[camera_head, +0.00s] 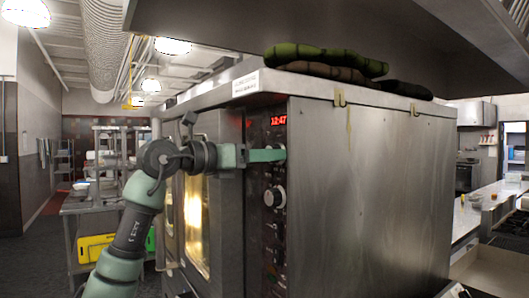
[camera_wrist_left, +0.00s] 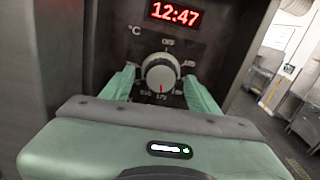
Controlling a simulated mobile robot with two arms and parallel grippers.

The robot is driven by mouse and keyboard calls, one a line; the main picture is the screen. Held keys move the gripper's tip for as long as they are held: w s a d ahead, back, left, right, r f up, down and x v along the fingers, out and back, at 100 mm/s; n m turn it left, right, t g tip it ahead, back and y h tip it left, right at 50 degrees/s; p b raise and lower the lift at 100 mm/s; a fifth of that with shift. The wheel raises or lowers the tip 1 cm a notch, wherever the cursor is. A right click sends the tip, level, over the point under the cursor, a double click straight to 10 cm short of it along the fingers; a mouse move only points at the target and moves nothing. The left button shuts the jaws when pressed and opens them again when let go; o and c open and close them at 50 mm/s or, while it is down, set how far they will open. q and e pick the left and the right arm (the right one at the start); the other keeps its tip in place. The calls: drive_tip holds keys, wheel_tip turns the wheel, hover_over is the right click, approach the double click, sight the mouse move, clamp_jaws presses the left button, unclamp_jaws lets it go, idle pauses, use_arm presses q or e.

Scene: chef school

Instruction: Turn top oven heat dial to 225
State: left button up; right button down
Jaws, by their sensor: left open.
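The top heat dial (camera_wrist_left: 161,73) is a round pale knob with a "°C" mark and a printed scale. Its red pointer line points down, near a label that looks like 175. My left gripper (camera_wrist_left: 160,82) is open, with one green finger on each side of the dial. I cannot tell whether the fingers touch it. In the head view my left gripper (camera_head: 278,155) is at the upper part of the oven's control panel (camera_head: 257,133) and hides the top dial. My right gripper is not in view.
The red clock display (camera_head: 278,121), reading 12:47, is just above the dial. A larger knob (camera_head: 274,196) is below it. The steel oven (camera_head: 370,190) has a glass door (camera_head: 196,225) on the left. Oven mitts (camera_head: 330,60) lie on top. A counter is at right.

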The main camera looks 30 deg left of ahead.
use_arm(q)
drive_tip(key=shift+s, duration=0.1)
clamp_jaws()
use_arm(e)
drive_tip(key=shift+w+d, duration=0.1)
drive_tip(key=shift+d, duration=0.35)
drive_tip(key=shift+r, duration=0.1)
use_arm(q)
drive_tip(key=shift+a+r+m+p, duration=0.1)
drive_tip(key=shift+m+p, duration=1.6)
drive_tip(key=shift+m, duration=5)
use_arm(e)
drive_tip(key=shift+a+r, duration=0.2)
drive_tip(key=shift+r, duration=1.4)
use_arm(q)
drive_tip(key=shift+m, duration=0.3)
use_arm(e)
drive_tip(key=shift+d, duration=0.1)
